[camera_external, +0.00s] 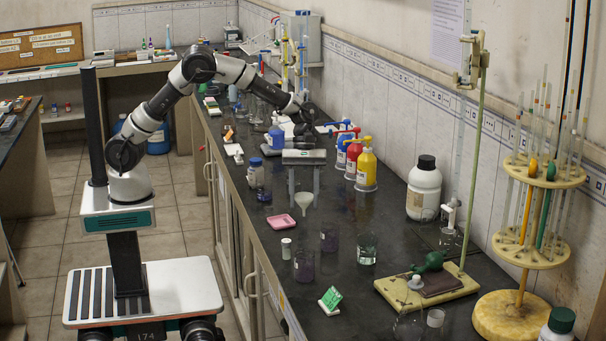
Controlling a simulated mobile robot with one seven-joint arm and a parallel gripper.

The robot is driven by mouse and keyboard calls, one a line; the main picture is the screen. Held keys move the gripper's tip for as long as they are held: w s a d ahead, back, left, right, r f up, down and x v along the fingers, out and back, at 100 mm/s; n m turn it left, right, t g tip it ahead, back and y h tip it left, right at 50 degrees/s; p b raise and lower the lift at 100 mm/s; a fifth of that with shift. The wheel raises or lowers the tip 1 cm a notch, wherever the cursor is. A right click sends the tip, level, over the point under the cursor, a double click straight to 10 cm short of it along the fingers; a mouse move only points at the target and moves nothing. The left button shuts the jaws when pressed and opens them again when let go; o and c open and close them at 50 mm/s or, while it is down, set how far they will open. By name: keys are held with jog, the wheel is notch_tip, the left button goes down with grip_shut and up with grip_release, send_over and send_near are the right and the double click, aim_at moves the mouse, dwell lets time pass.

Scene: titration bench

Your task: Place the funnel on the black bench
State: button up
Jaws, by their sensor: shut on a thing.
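A pink dish (281,224), beakers (367,249) and a white bottle (424,188) are nearer. A burette stand (433,286) and a pipette rack (516,311) fill the right front.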

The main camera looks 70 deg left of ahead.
jog(key=w+d+n+t+b, duration=0.2)
jog(key=d+n+t+b, duration=0.15)
jog(key=d+n, duration=0.65)
jog(key=m+b, duration=0.2)
jog(key=b, duration=0.1)
send_over(321, 262)
notch_tip(321, 262, down, 9)
jog(key=shift+f, duration=0.1)
jog(key=o, duration=0.6)
jog(key=shift+f, duration=0.15)
jog(key=shift+o, duration=0.8)
